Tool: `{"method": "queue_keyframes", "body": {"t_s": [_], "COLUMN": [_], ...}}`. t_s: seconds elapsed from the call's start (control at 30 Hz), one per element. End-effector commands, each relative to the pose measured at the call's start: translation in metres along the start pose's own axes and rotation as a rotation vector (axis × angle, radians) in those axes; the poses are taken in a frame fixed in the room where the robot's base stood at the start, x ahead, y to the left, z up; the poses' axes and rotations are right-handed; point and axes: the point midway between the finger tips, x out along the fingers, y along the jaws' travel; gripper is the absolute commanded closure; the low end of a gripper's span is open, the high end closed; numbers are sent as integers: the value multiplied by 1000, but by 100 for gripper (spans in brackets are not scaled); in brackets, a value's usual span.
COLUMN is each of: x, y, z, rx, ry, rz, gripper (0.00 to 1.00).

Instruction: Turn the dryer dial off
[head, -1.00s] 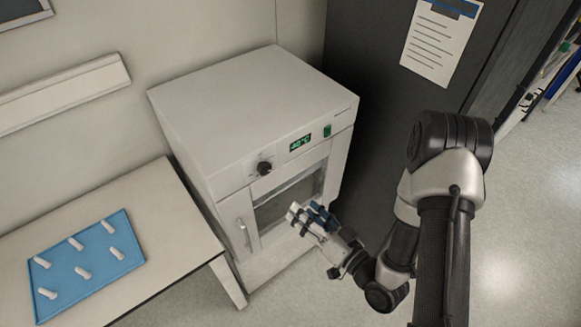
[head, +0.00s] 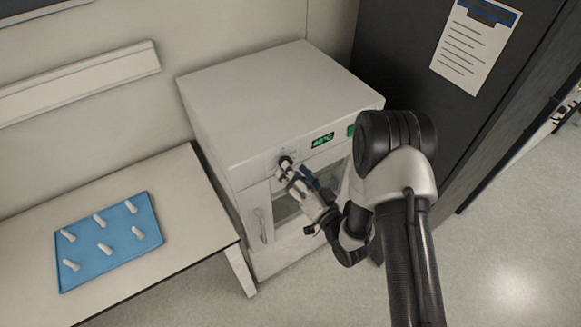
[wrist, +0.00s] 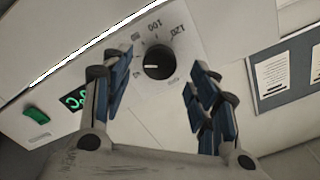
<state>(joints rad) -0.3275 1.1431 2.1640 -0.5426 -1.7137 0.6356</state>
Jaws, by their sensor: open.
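The dryer (head: 282,85) is a white box with a windowed door. Its front panel has a green display reading about 40°C (head: 322,139) and a black round dial (head: 285,161). In the wrist view the dial (wrist: 158,62) shows a light pointer line and a printed scale with 100 and 120. My gripper (head: 287,172) is open, with its fingertips close to the dial. In the wrist view my gripper (wrist: 160,75) has its blue-padded fingers on either side of the dial, with clear gaps. I cannot tell how far the fingertips are from the panel.
A green switch (wrist: 36,115) is beside the display. The dryer door handle (head: 260,224) is below the dial. A table (head: 185,185) at left carries a blue mat (head: 85,262) with several white pegs. A dark cabinet (head: 415,75) with a paper notice (head: 476,45) stands at right.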

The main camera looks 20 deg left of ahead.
Motion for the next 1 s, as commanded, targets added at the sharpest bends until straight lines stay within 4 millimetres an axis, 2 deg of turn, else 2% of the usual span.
{"method": "queue_keyframes", "body": {"t_s": [0.2,0.53,1.0], "x": [22,25,25], "y": [0,0,0], "z": [0,0,0], "rx": [-1,0,-1], "ry": [0,-1,-1], "rz": [-2,1,0], "gripper": [46,46,76]}}
